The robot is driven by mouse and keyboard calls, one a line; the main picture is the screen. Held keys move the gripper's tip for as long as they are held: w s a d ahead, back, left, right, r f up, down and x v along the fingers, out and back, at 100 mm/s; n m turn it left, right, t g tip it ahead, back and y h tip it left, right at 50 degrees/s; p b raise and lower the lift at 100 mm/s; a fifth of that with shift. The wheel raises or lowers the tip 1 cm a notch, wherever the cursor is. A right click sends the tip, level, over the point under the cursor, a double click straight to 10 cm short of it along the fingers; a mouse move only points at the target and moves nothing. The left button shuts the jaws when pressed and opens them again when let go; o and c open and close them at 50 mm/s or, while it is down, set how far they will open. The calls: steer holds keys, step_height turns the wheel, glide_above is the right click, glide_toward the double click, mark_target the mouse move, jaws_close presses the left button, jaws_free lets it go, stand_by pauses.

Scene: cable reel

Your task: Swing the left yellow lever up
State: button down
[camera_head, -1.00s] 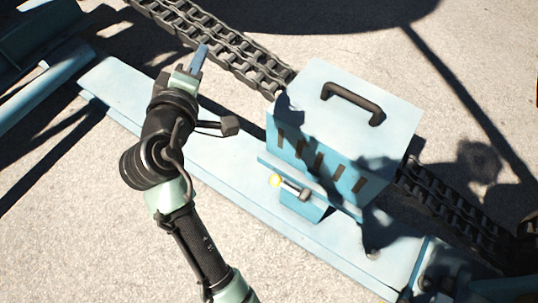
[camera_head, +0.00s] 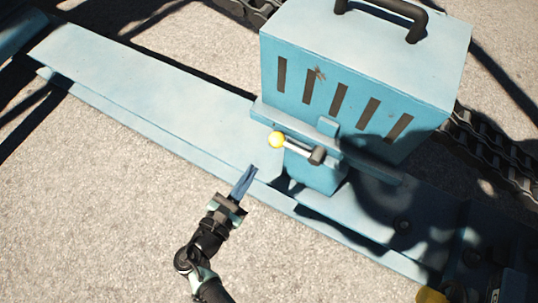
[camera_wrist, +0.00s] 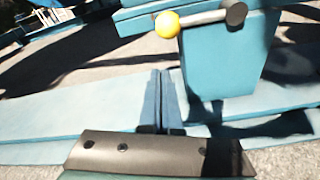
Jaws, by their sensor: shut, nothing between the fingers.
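The lever is a short metal rod with a yellow ball (camera_head: 277,140) at its left end and a dark pivot (camera_head: 317,155) at its right end. It lies nearly level on the front of the blue box (camera_head: 300,105), below the slots. In the wrist view the yellow ball (camera_wrist: 167,25) is at the top, the rod running right to the pivot (camera_wrist: 236,14). My gripper (camera_head: 248,175) is shut and empty, below and left of the ball and apart from it. In the wrist view its closed fingers (camera_wrist: 162,85) point up, just below the ball.
The blue beam (camera_head: 140,85) runs under the box from upper left to lower right. A black handle (camera_head: 390,15) tops the box. A dark chain (camera_head: 490,150) lies behind. Another yellow knob (camera_head: 430,295) shows at the bottom right. Bare ground in front is free.

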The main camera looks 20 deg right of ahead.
mark_target(294, 147)
steer(key=shift+s+f+n+t+b, duration=0.15)
steer(key=shift+s+f+n, duration=0.2)
steer(key=shift+f, duration=0.3)
steer(key=shift+s+f+n+t+b, duration=0.15)
steer(key=shift+s+f+n, duration=0.15)
steer(key=shift+f, duration=0.3)
steer(key=b+x, duration=0.5)
steer(key=x, duration=0.5)
steer(key=shift+s+r, duration=0.3)
steer(key=shift+r, duration=0.7)
steer(key=shift+s+r, duration=0.25)
steer(key=shift+r, duration=0.8)
steer(key=shift+m, duration=0.25)
